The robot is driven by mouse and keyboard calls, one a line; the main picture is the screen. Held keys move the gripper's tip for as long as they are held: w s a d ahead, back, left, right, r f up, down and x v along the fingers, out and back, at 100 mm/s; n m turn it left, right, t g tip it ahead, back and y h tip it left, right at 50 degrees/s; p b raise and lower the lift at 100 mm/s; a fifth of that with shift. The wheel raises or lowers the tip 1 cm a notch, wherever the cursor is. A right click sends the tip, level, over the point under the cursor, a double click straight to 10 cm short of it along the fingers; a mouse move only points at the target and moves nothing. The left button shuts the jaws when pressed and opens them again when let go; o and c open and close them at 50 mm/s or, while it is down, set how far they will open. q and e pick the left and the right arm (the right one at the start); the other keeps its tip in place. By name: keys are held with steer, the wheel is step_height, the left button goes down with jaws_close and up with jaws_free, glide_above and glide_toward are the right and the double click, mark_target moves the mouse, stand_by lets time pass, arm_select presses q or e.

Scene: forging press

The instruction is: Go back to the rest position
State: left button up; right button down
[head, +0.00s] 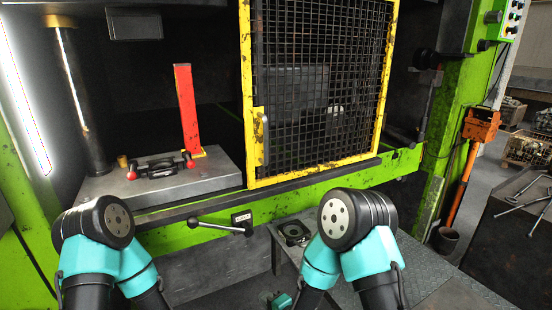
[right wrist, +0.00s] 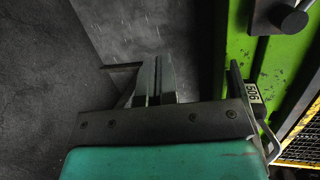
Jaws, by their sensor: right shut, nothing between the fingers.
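Both of my arms stand folded in front of the press, with their dark joints high and their teal links running down to the bottom of the head view. My right gripper (head: 277,298) shows only as a small teal and dark piece at the bottom edge, low in front of the press. In the right wrist view its two dark fingers (right wrist: 153,78) lie together, shut and empty. Grey surfaces lie beyond them, and nothing touches the tips that I can see. My left gripper is below the picture and out of sight.
The green press has a yellow mesh guard (head: 320,90) and a lever (head: 220,226) on its front. A grey block (head: 205,178) carries a dark die part and a red upright (head: 188,110). A metal table (head: 345,295) holds a dark die part (head: 295,233). An orange-handled tool (head: 465,175) stands right.

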steer(key=s+d+f+n+g+h, duration=0.3)
steer(key=s+d+f, duration=0.3)
steer(key=d, duration=0.4)
steer(key=s+d+f+n+g+h, duration=0.35)
steer(key=d+f, duration=0.35)
steer(key=d, duration=0.3)
steer(key=s+d+f+n+g, duration=0.2)
steer(key=s+d+g, duration=0.2)
steer(key=s, duration=0.5)
steer(key=shift+s+d, duration=0.35)
steer(key=shift+d, duration=0.55)
steer(key=shift+f+n+g, duration=0.1)
steer(key=shift+n+g, duration=0.15)
